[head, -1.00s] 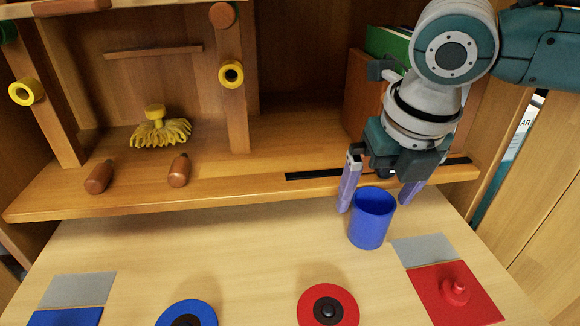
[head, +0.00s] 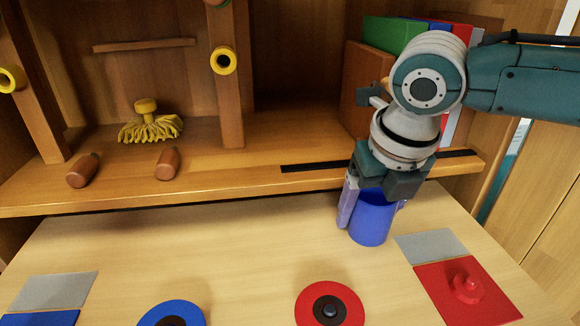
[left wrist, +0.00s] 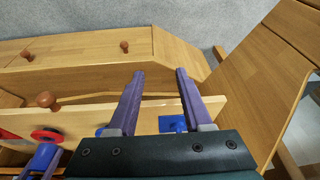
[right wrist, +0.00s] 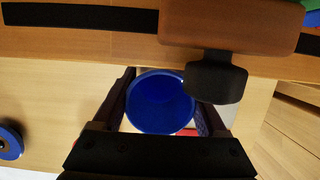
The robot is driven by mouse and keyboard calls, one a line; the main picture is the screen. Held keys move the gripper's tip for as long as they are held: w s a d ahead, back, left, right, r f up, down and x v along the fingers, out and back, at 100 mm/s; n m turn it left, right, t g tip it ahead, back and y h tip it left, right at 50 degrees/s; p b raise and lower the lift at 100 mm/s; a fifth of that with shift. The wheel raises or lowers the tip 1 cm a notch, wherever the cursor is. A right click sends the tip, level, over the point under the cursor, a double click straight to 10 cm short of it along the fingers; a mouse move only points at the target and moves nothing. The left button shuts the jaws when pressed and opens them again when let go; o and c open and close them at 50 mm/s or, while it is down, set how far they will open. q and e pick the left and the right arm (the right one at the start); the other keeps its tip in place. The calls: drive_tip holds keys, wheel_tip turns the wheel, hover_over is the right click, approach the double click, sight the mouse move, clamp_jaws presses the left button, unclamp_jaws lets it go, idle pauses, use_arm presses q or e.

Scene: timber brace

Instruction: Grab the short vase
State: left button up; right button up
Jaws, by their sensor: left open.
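The short vase is a blue, open-topped cylinder (head: 371,222) standing upright on the light wooden table, right of centre in the head view. In the right wrist view its round mouth (right wrist: 160,102) lies between the fingers. My right gripper (head: 373,208) points down, with one finger on each side of the vase. The fingers look spread and very near its wall; I cannot tell whether they touch it. My left gripper (left wrist: 159,72) is open and empty in the left wrist view, away from the vase.
A red plate with a knob (head: 467,287) and a grey pad (head: 430,245) lie right of the vase. Red (head: 330,303) and blue (head: 171,314) discs lie in front. A wooden shelf (head: 230,178) with a yellow brush (head: 150,124) stands behind. Mid-table is clear.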

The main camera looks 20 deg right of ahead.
drive_tip(key=c, duration=1)
